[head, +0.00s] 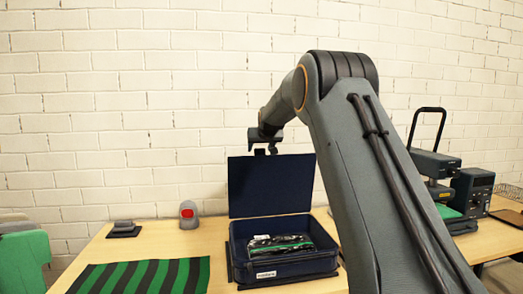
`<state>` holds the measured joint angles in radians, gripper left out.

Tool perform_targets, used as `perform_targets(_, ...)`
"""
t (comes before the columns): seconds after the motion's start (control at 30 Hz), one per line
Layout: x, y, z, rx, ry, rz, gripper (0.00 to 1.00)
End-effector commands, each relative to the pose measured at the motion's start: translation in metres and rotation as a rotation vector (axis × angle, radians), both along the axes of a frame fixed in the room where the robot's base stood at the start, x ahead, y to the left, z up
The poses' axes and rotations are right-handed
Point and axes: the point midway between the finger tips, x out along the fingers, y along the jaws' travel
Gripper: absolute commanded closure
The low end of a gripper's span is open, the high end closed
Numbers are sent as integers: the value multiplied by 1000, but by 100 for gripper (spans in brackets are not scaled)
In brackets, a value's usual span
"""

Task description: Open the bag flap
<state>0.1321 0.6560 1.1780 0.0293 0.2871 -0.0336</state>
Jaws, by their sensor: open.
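A dark navy bag (285,267) sits on the table, with a white label on its front. Its flap (270,185) stands upright at the back, raised off the opening. Inside lies a folded dark item with a green edge (279,244), partly wrapped in something shiny. My gripper (262,150) is small in view, just above the flap's top edge and left of its middle. The jaws are open. I cannot tell whether they touch the flap.
A green and black striped cloth (145,276) lies at front left. A grey device with a red button (188,214) and a small dark block (124,229) stand behind it. A press-like machine (440,180) stands at right. My arm hides the table's right middle.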

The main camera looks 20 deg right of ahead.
Motion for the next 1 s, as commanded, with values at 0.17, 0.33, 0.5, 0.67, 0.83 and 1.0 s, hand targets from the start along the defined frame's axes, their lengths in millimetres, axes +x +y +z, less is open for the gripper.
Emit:
perform_targets(0.17, -21, 3, 12, 0, -1, 0, 42)
perform_targets(0.33, -40, 6, 23, 0, -1, 1, 42)
perform_targets(0.5, -54, 8, 31, 0, 0, 1, 42)
perform_targets(0.67, -58, 8, 35, 0, 0, 1, 42)
perform_targets(0.83, -59, 9, 35, 0, 0, 1, 42)
perform_targets(1.0, -59, 9, 35, 0, 0, 1, 42)
